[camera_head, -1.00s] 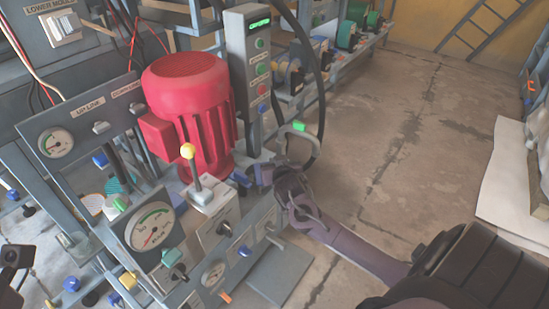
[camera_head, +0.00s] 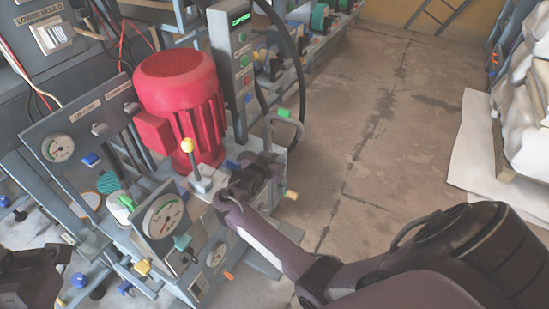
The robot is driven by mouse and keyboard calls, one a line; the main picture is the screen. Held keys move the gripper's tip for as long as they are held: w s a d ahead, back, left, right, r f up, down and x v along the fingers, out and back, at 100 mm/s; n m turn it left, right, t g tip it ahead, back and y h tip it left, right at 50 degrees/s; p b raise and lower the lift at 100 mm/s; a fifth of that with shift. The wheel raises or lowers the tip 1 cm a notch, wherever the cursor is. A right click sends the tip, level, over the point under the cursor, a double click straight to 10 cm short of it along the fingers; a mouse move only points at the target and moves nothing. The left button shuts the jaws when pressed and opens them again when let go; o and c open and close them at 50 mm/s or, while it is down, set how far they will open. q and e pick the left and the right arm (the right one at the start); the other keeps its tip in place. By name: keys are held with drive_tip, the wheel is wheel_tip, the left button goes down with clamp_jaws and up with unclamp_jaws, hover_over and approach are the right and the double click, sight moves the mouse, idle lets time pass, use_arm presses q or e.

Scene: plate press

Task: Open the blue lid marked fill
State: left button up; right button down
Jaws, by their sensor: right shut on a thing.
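A small blue part (camera_head: 231,165) shows at the base of the red motor, right at the jaws of my right gripper (camera_head: 232,183). It may be the blue lid; no "fill" marking can be read. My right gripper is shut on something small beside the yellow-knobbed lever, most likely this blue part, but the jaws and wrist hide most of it. I cannot tell whether the lid is raised.
The red motor (camera_head: 182,100) and a grey button box (camera_head: 233,60) stand behind the right gripper. A yellow-knobbed lever (camera_head: 190,160) is just left of it. A green-marked hose handle (camera_head: 285,113) is to the right. Gauges (camera_head: 163,217) sit in front. Open floor lies right.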

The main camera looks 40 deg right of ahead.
drive_tip(key=shift+s+a, duration=0.1)
idle(0.5)
drive_tip(key=c, duration=1.4)
unclamp_jaws()
drive_tip(key=shift+c, duration=0.2)
